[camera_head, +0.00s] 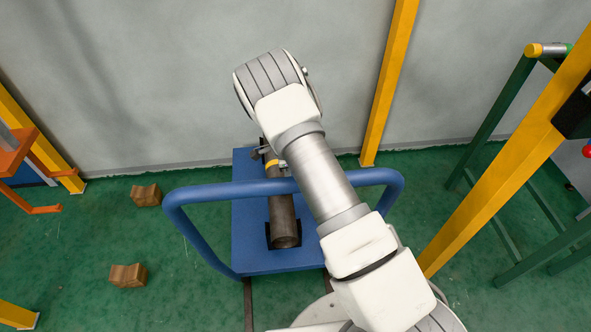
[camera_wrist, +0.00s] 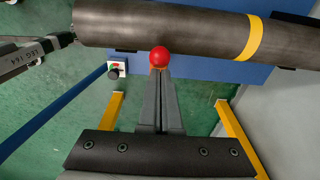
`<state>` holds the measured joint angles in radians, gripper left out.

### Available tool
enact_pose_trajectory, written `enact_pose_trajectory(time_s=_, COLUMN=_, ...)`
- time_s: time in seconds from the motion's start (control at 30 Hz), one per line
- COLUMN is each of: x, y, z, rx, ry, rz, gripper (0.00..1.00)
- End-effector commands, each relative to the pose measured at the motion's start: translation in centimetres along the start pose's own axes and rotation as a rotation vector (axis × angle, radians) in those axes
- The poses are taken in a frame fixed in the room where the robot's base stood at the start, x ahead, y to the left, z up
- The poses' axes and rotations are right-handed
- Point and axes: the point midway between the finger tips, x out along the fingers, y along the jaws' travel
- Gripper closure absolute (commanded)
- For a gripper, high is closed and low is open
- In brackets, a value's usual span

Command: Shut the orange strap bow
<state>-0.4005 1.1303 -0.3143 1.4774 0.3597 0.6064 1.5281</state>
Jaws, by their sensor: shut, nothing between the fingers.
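In the wrist view my gripper (camera_wrist: 158,76) is shut, its two grey fingers together. A red ball (camera_wrist: 159,57) shows right at the fingertips, with a small orange patch (camera_wrist: 156,70) under it. This may be part of the orange strap bow; most of it is hidden, and I cannot tell whether the fingers touch it. A grey pipe (camera_wrist: 165,24) with a yellow band (camera_wrist: 250,37) lies just beyond the ball. The pipe also shows in the head view (camera_head: 281,213). There my gripper is mostly hidden behind my wrist.
The pipe rests on a blue cart (camera_head: 250,256) with a blue rail (camera_head: 218,191). An orange bracket (camera_head: 12,157) with hooks stands at far left. Wooden blocks (camera_head: 127,275) lie on the green floor. Yellow posts (camera_head: 388,80) and a green frame (camera_head: 490,124) stand right.

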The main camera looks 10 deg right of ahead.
Motion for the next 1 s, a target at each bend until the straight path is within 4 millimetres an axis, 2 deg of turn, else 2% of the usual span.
enact_pose_trajectory(time_s=0.2, x=0.5, y=0.1, z=1.3, rx=0.000, ry=0.001, rz=0.000, gripper=1.00)
enact_pose_trajectory(time_s=0.4, x=0.6, y=0.0, z=1.9, rx=0.000, ry=0.001, rz=-0.001, gripper=1.00)
enact_pose_trajectory(time_s=1.0, x=0.3, y=0.0, z=1.7, rx=0.001, ry=0.001, rz=0.000, gripper=1.00)
